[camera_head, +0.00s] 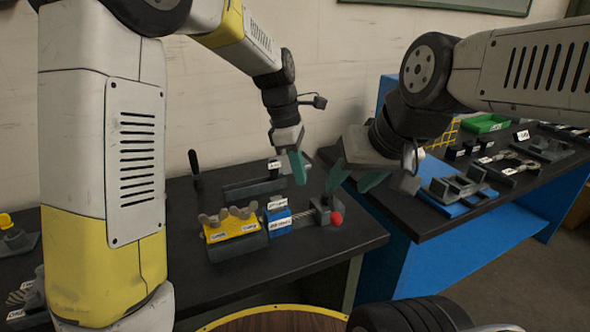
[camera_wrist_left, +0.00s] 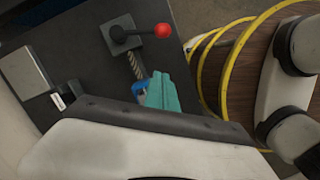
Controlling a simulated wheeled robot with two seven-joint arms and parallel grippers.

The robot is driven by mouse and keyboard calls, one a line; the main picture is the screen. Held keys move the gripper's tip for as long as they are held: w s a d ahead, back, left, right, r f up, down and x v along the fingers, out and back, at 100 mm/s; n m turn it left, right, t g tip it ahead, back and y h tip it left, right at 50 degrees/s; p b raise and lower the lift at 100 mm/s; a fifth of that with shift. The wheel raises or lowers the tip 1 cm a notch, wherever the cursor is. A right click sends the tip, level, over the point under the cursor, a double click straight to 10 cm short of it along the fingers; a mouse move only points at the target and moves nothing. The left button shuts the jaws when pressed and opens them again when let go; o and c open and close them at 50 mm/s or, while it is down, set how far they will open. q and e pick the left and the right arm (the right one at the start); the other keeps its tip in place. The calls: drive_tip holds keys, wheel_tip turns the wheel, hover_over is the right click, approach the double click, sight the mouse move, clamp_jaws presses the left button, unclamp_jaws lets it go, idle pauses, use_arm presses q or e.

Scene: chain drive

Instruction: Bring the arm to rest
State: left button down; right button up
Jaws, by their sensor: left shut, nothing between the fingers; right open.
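My left gripper (camera_head: 298,168) hangs above the dark workbench in the head view, its teal fingers together and empty. Its teal fingertips also show in the left wrist view (camera_wrist_left: 166,95), above the bench fixture. My right gripper (camera_head: 352,178) is at the right of it in the head view, its teal fingers spread apart and empty, over the gap between the two benches.
On the near bench (camera_head: 205,292) stand a yellow block (camera_head: 232,226) with grey knobs, a blue block (camera_head: 279,215) and a fixture with a red ball knob (camera_head: 336,218). The right bench holds a blue plate (camera_head: 455,206) and a green tray (camera_head: 485,123).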

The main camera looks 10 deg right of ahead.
use_arm(q)
drive_tip(key=s+a+r+m+t, duration=0.3)
drive_tip(key=s+a+m, duration=0.4)
drive_tip(key=a, duration=0.3)
drive_tip(key=s+a+r+m+t, duration=0.3)
drive_tip(key=s+a+r+m, duration=0.2)
drive_tip(key=s+a+m, duration=0.3)
drive_tip(key=s+a, duration=0.2)
drive_tip(key=a, duration=0.1)
drive_tip(key=shift+a+m+t, duration=0.25)
drive_tip(key=shift+m+t, duration=0.05)
drive_tip(key=shift+t, duration=0.1)
use_arm(e)
drive_tip(key=shift+c, duration=0.3)
